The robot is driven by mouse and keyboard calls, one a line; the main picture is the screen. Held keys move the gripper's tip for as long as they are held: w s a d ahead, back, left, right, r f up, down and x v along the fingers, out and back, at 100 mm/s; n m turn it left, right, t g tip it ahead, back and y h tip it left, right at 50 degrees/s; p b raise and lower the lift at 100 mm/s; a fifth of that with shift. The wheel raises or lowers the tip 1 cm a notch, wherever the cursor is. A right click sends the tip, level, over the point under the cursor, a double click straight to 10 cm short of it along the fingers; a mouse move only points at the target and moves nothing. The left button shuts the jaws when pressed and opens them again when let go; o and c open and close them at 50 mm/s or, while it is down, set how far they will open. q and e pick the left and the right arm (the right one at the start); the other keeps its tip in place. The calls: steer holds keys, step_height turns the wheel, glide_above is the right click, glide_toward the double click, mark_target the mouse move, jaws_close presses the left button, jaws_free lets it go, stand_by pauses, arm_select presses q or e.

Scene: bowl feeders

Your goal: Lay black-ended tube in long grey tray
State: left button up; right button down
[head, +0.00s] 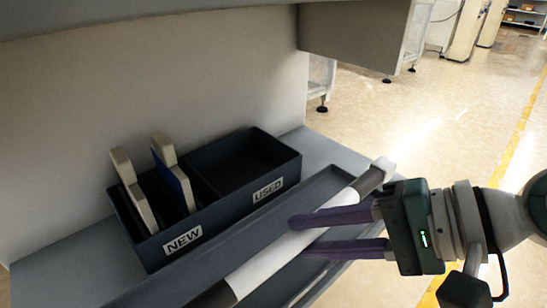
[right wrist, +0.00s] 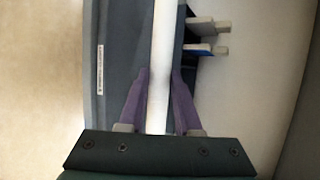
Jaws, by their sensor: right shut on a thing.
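The tube (head: 270,257) is white with dark grey bands near both ends and a pale tip at its far end. My right gripper (head: 299,237) is shut on it around its middle, with one purple finger on each side. The right wrist view shows the white tube (right wrist: 161,60) running straight between the fingers (right wrist: 158,75). The long grey tray (head: 222,254) lies under and alongside the tube, roughly parallel to it. The tube's far end reaches past the tray's far right end. I cannot tell whether the tube touches the tray floor. My left gripper is not in view.
A dark two-part bin (head: 148,254) labelled NEW and USED stands behind the tray. Its NEW side holds two upright pale-edged pieces (head: 134,190), (head: 174,174); its USED side looks empty. A wall rises behind, and a grey box-like overhang (head: 355,35) is above right.

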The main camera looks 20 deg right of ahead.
steer(key=w+f+b, duration=0.1)
steer(key=w+a+f+b, duration=0.1)
steer(key=w+b, duration=0.1)
steer(key=w+f+b, duration=0.1)
steer(key=w, duration=0.1)
steer(key=shift+a+f, duration=0.4)
steer(key=shift+f+b, duration=1.05)
steer(key=shift+f, duration=0.05)
steer(key=c, duration=0.5)
jaws_free()
steer(key=p+v, duration=0.3)
steer(key=v, duration=0.7)
